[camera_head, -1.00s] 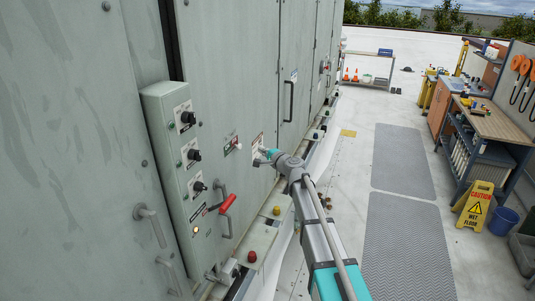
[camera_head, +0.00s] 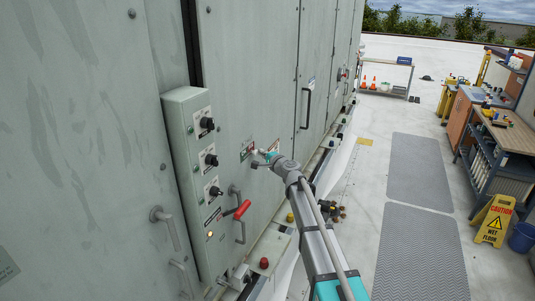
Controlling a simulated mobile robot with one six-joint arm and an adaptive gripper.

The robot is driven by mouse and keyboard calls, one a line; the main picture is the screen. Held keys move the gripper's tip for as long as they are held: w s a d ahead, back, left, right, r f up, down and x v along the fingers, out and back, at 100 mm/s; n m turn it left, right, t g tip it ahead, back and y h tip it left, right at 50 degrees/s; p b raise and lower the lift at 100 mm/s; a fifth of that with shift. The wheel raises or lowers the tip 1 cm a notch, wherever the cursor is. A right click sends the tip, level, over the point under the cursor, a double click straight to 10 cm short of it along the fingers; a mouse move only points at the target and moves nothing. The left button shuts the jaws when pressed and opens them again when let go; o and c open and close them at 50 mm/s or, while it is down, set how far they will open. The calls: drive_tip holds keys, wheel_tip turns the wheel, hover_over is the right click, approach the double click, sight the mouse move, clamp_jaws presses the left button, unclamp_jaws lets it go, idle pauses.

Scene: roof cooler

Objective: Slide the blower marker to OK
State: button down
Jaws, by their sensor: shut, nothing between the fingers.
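I cannot tell whether the fingertips touch the marker.
A control box (camera_head: 183,155) with black knobs and a red-handled lever (camera_head: 242,209) stands out to the left. A ledge with coloured buttons runs below. Grey floor mats (camera_head: 418,170) lie right.

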sight(251, 153)
drive_tip(key=s, duration=0.1)
drive_tip(key=s+a, duration=0.1)
drive_tip(key=s, duration=0.1)
drive_tip(key=s+a, duration=0.1)
drive_tip(key=s, duration=0.1)
drive_tip(key=shift+s, duration=0.2)
drive_tip(key=shift+w, duration=0.1)
drive_tip(key=shift+w, duration=0.1)
idle(0.4)
drive_tip(key=shift+w+d+f, duration=0.1)
drive_tip(key=shift+w+d, duration=0.25)
drive_tip(key=shift+w, duration=0.15)
drive_tip(key=s+d, duration=0.5)
drive_tip(key=d, duration=0.2)
drive_tip(key=shift+s+d, duration=0.3)
drive_tip(key=shift+d, duration=0.1)
